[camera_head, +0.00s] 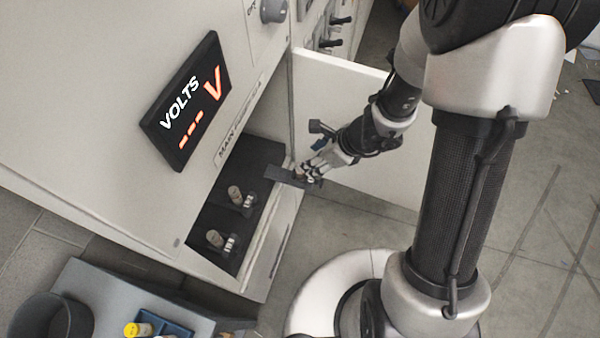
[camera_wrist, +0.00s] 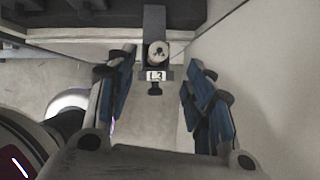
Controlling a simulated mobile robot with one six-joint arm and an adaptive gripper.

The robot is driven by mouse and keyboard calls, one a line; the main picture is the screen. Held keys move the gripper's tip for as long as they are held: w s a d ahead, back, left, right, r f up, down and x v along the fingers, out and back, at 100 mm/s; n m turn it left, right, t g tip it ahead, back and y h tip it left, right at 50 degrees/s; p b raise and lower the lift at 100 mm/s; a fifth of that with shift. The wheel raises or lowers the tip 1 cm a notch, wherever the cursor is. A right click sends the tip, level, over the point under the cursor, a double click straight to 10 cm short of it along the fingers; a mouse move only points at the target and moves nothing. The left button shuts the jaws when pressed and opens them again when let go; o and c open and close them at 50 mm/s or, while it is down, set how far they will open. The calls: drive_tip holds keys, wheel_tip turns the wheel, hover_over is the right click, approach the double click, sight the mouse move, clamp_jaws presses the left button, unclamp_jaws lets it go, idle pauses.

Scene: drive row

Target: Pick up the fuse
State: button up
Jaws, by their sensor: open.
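In the wrist view a round, pale fuse end (camera_wrist: 158,51) shows at a dark holder (camera_wrist: 154,18) marked L3. My gripper (camera_wrist: 162,62) is open, with one blue-padded finger on each side of the holder and gaps on both sides. In the head view my gripper (camera_head: 308,172) is at the right end of a dark strip (camera_head: 283,176) by the open cabinet; its fingers largely hide the L3 fuse. Two other pale fuses, one nearer (camera_head: 214,237) and one farther (camera_head: 235,195), stand in the dark compartment (camera_head: 203,220). A yellow-ended cylinder (camera_head: 131,329) lies at the blue tray.
An open white cabinet door (camera_head: 345,85) stands close behind my gripper. A voltage display (camera_head: 188,103) is on the panel above the compartment. A grey cart (camera_head: 95,290) with a dark bin (camera_head: 48,318) and blue tray (camera_head: 172,327) is at lower left. Floor at right is mostly clear.

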sight(300, 172)
drive_tip(key=b+x, duration=0.1)
drive_tip(key=x, duration=0.3)
drive_tip(key=shift+f, duration=0.1)
drive_tip(key=b+x, duration=0.2)
drive_tip(key=x, duration=0.3)
drive_tip(key=shift+f, duration=0.1)
clamp_jaws()
idle(0.3)
